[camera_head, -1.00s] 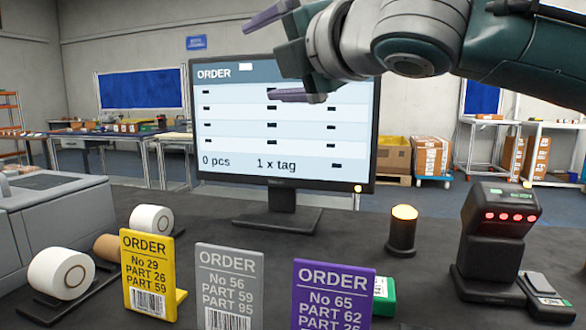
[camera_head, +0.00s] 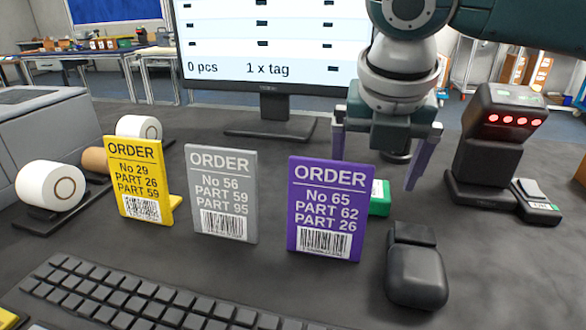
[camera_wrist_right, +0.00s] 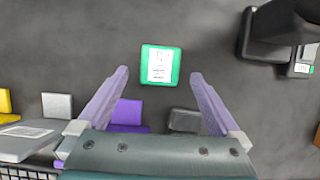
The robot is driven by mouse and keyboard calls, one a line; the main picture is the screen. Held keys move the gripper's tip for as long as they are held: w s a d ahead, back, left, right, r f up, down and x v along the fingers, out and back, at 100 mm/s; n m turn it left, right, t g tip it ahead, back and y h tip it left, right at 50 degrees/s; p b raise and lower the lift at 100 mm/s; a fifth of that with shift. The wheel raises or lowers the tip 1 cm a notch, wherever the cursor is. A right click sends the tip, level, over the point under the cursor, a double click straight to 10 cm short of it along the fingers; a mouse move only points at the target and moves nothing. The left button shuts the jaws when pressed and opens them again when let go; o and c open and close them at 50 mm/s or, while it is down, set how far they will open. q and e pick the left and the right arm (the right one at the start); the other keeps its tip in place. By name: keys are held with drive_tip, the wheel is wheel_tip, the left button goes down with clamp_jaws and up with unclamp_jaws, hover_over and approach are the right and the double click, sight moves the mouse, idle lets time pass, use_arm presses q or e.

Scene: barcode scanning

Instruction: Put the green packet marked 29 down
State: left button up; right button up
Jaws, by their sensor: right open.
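A green packet (camera_head: 380,198) with a white label lies on the dark desk, partly hidden behind the purple order card in the head view. In the right wrist view the whole green packet (camera_wrist_right: 147,66) shows; its label print is too small to read. My right gripper (camera_head: 374,174) is open and empty, fingers pointing down above the packet. In the right wrist view the packet sits between the open fingertips (camera_wrist_right: 160,74), with no visible contact. My left gripper is not in view.
Yellow (camera_head: 139,170), grey (camera_head: 222,165) and purple (camera_head: 322,180) order cards stand in a row left of the packet. A black mouse (camera_head: 417,275) lies in front. A black scanner device (camera_head: 497,150) stands at right, the monitor (camera_head: 270,50) behind, a keyboard (camera_head: 150,300) at front left.

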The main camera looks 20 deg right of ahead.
drive_tip(key=x, duration=0.3)
drive_tip(key=shift+w+d+f+b, duration=0.15)
drive_tip(key=shift+f+b, duration=0.15)
drive_tip(key=shift+b, duration=0.05)
drive_tip(key=shift+c, duration=0.2)
clamp_jaws()
drive_tip(key=shift+r, duration=0.1)
